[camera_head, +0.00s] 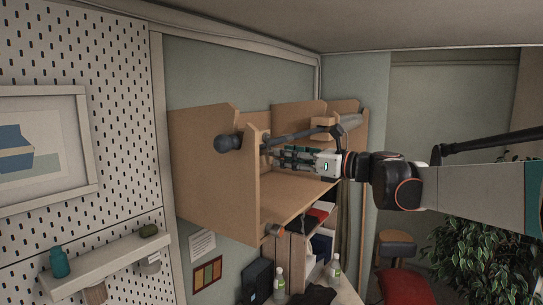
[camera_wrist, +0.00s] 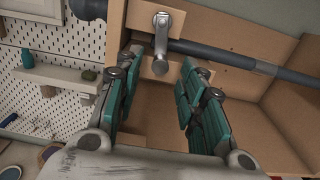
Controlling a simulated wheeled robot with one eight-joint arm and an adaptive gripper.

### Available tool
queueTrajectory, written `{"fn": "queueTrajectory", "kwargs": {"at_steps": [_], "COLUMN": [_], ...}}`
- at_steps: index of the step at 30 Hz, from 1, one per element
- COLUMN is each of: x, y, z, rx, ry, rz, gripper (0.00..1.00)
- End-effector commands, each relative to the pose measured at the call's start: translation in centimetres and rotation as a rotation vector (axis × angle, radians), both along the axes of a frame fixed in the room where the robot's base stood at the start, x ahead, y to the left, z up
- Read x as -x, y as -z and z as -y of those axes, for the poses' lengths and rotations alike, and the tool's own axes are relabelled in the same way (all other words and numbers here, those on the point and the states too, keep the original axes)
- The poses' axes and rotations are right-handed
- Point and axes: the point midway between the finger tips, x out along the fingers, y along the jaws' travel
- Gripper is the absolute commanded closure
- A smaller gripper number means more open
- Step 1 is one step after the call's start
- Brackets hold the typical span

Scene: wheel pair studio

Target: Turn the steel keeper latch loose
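The steel keeper latch (camera_wrist: 161,42) shows in the wrist view as a short metal arm. Its round pivot is on a wooden block and its arm hangs down to a rounded end, in front of the line of a dark grey bar (camera_wrist: 227,57). My gripper (camera_wrist: 159,64) is open, with its teal-padded fingers apart on either side of the latch's lower end. I see no clear contact, and depth is hard to judge. In the head view my gripper (camera_head: 285,158) reaches into the wooden shelf unit beneath the bar (camera_head: 290,136). I cannot make out the latch there.
The wooden shelf unit (camera_head: 221,185) has an upright side panel close to my fingers. A pegboard (camera_head: 80,150) with a small white shelf (camera_head: 108,256) is at the left. Bottles (camera_head: 279,283) stand below. A plant (camera_head: 480,255) and a red stool (camera_head: 405,287) are at the right.

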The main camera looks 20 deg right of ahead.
Motion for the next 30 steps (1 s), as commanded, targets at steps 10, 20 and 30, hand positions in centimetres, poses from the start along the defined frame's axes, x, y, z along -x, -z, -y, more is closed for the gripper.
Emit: {"fn": "queueTrajectory", "kwargs": {"at_steps": [10, 20, 30], "x": [-2.0, -2.0, -2.0], "y": [0.0, 0.0, 0.0], "z": [-1.8, -1.8, -1.7], "rx": [0.000, 0.000, 0.004], "ry": [-0.001, 0.000, 0.000], "rz": [0.000, 0.000, 0.003], "gripper": [0.64, 0.84, 1.00]}}
